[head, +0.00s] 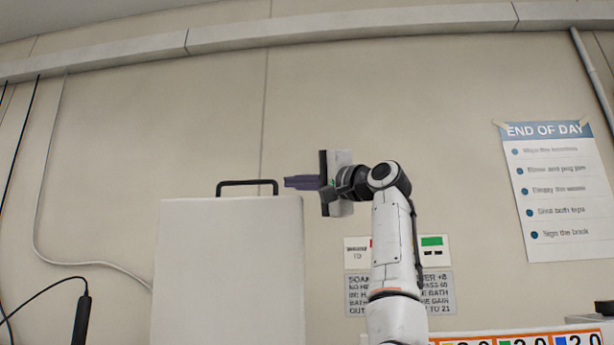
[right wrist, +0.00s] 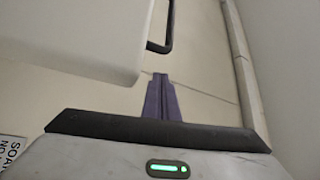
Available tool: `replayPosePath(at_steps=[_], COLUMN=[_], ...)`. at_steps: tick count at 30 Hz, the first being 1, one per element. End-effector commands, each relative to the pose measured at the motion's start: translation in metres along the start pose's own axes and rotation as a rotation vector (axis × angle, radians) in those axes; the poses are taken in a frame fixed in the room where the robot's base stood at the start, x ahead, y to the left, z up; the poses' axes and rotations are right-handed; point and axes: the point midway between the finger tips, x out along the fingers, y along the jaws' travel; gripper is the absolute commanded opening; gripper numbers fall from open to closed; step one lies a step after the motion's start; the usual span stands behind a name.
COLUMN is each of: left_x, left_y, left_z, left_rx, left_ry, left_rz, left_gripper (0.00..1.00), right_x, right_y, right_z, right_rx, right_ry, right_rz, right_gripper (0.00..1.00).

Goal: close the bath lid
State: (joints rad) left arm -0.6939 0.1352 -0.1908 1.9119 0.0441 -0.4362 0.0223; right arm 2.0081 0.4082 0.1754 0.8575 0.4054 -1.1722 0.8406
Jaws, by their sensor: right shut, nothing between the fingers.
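The bath lid (head: 228,270) is a pale upright panel left of centre in the head view, with a black bar handle (head: 247,184) on its top edge. It stands raised. My right gripper (head: 287,182) is shut and empty, its purple fingers pointing left, close to the handle's right end and just above the lid's top right corner. In the right wrist view the shut fingers (right wrist: 160,78) point towards the lid (right wrist: 85,35) and handle (right wrist: 164,25), with no clear contact. The bath below the lid is out of view. My left gripper is not in view.
A wall stands behind the lid. An End of Day sheet (head: 560,190) hangs at the right, and grey text signs (head: 437,293) sit behind my right arm. A black probe-like item on a cable (head: 82,318) hangs at the lower left. Space above the lid is clear.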

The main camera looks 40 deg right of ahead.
Motion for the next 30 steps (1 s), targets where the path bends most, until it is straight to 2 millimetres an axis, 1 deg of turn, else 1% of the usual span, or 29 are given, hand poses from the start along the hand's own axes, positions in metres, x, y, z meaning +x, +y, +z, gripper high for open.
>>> replayPosePath(at_steps=[3, 7, 12, 16, 25, 28, 30], left_x=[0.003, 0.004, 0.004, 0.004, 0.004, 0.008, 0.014], left_y=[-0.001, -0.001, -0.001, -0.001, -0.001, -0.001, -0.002], left_z=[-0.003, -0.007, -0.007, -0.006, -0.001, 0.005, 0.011], left_rx=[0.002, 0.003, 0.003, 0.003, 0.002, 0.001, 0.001], left_ry=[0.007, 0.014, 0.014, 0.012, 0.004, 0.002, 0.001], left_rz=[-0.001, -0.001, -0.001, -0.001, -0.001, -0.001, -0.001], left_gripper=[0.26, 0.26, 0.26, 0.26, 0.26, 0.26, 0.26], right_x=[-0.003, -0.007, -0.010, -0.010, -0.011, -0.014, -0.018], right_y=[0.003, 0.002, 0.002, 0.002, 0.002, 0.001, 0.000], right_z=[0.013, 0.022, 0.028, 0.029, 0.031, 0.037, 0.045], right_rx=[-0.002, -0.001, 0.001, 0.001, -0.001, -0.012, -0.026], right_ry=[-0.002, -0.002, -0.001, -0.001, -0.002, -0.004, -0.008], right_rz=[0.001, 0.001, 0.001, 0.002, -0.001, -0.012, -0.025], right_gripper=[0.00, 0.00, 0.00, 0.00, 0.00, 0.00, 0.00])
